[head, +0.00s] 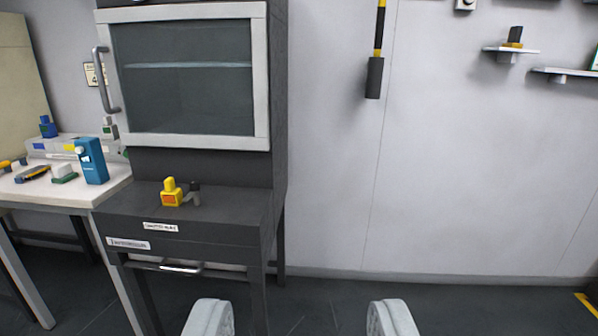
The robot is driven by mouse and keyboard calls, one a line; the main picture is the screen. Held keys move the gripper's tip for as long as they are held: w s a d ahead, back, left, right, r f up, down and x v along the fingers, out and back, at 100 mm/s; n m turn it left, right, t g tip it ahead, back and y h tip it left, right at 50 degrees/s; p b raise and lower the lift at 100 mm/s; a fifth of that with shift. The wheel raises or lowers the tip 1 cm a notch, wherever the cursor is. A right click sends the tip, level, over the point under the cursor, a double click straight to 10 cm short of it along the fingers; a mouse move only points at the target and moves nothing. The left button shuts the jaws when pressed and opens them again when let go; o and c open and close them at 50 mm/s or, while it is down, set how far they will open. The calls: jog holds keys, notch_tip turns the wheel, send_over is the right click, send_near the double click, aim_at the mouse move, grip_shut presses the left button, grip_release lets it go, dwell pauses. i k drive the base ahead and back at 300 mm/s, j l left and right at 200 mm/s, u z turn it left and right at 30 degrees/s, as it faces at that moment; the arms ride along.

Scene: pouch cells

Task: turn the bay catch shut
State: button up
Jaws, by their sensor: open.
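A dark cabinet (279,140) stands left of centre, with a pale-framed glass door (262,75) above a dark ledge (235,205). The door has a grey bar handle (103,80) on its left side. A yellow block with a rounded top (171,193) and a small dark grey lever-like part (193,193) beside it are on the ledge. I cannot tell for sure which part is the bay catch, or how it is turned. My gripper (300,318) is open and empty at the bottom edge, its two pale fingers wide apart, well short of the cabinet.
A white table (95,192) at the left holds a blue device (91,161) and several small items. A drawer-like handle (180,268) is under the ledge. A black and yellow bar (375,75) hangs on the wall, with small shelves (511,50) at right. The floor at right is clear.

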aim_at(194, 186)
jog(key=i+j+z, duration=0.6)
jog(key=i+j, duration=0.15)
